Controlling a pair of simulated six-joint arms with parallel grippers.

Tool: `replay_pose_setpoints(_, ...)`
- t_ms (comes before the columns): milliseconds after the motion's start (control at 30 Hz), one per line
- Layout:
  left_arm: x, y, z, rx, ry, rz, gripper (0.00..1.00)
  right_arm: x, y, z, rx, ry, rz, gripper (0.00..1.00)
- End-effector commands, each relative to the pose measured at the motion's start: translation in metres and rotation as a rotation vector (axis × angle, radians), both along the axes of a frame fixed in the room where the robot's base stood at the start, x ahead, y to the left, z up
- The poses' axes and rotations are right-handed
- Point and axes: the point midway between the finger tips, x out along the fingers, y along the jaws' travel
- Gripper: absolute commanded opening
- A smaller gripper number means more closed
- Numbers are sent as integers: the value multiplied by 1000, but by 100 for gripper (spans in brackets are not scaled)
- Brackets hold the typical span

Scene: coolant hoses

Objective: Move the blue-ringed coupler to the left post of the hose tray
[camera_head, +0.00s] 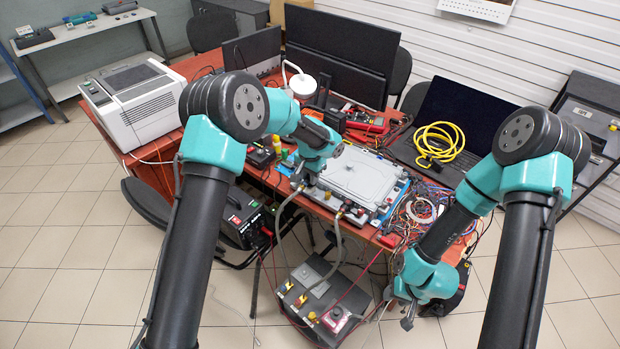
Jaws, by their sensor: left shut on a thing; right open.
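My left gripper (299,180) is low over the front edge of the table, left of the grey lidded unit. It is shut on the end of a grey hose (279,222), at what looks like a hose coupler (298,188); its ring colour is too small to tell. The hose hangs down over the front edge. A second hose (339,243) hangs further right, its coupler (339,213) at the table edge. I cannot make out the tray's posts clearly. My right gripper (398,306) is open and empty, below and in front of the table's right side.
The grey lidded unit (358,175) fills the table's front middle. Tangled wires (420,212) lie right of it. A black box with coloured caps (322,290) stands on the floor under the hoses. A laptop with yellow cable (438,142) and monitors stand behind.

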Motion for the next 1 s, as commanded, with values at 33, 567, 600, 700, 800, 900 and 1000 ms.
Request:
replay_pose_setpoints(33, 0, 0, 3, -1, -1, 0, 4, 0, 0, 0, 0, 0, 0, 43)
replay_pose_setpoints(567, 0, 0, 23, -1, -1, 0, 4, 0, 0, 0, 0, 0, 0, 43)
replay_pose_setpoints(600, 0, 0, 24, -1, -1, 0, 4, 0, 0, 0, 0, 0, 0, 43)
replay_pose_setpoints(700, 0, 0, 28, 0, 0, 0, 4, 0, 0, 0, 0, 0, 0, 43)
replay_pose_setpoints(800, 0, 0, 32, 0, 0, 0, 4, 0, 0, 0, 0, 0, 0, 43)
replay_pose_setpoints(900, 0, 0, 36, -1, -1, 0, 4, 0, 0, 0, 0, 0, 0, 43)
replay_pose_setpoints(1000, 0, 0, 40, -1, -1, 1, 4, 0, 0, 0, 0, 0, 0, 43)
